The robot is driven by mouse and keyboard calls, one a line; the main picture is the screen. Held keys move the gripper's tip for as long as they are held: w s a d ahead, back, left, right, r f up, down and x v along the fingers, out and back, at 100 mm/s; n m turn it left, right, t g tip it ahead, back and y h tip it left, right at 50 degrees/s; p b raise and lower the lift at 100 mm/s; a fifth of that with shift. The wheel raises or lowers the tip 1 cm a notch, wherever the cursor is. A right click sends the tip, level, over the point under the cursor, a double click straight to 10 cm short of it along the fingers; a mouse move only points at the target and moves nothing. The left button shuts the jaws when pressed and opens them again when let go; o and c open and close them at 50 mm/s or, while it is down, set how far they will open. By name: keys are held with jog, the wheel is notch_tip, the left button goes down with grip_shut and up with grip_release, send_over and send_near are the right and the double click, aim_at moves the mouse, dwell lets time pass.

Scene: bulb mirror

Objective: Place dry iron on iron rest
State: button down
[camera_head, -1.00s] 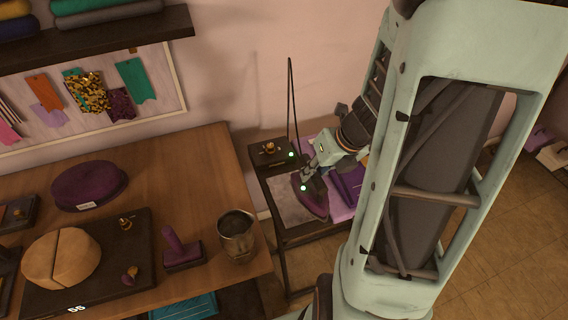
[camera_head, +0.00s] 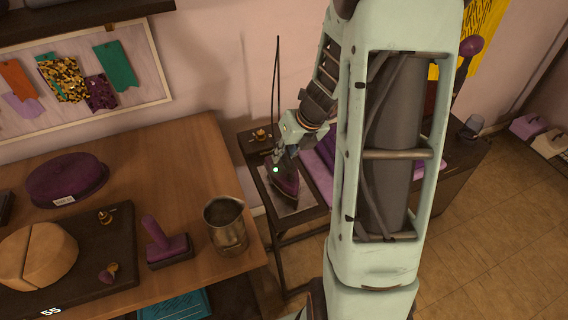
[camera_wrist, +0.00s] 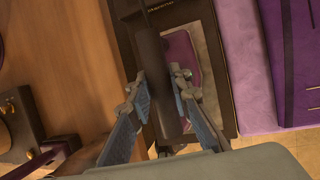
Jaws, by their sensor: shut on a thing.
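The iron has a dark purple body (camera_head: 287,184) and is over a pale grey plate (camera_head: 306,203), which looks like the iron rest, on a small dark side table. My gripper (camera_head: 282,160) is shut on the iron's dark handle from above. In the wrist view, the dark handle (camera_wrist: 162,85) runs between the two fingers of my gripper (camera_wrist: 157,90). The iron's purple body (camera_wrist: 183,55) shows beyond it, with the plate's pale edge (camera_wrist: 214,70) beside it. I cannot tell whether the sole touches the plate.
A thin dark pole (camera_head: 277,90) rises behind the iron. Folded purple cloth (camera_head: 318,172) lies just right of the plate. A wooden table (camera_head: 190,165) at left holds a metal jug (camera_head: 227,226), a purple-handled tool (camera_head: 163,243) and a purple hat block (camera_head: 67,179).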

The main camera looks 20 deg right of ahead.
jog(key=shift+f+b, duration=0.9)
jog(key=shift+f, duration=0.2)
jog(key=shift+f, duration=0.15)
jog(key=c, duration=1.8)
grip_release()
jog(key=shift+s, duration=0.1)
jog(key=shift+o, duration=0.2)
jog(key=shift+r, duration=0.25)
jog(key=p+v, duration=0.2)
jog(key=v, duration=0.9)
jog(key=shift+s+r, duration=0.2)
jog(key=shift+r, duration=0.2)
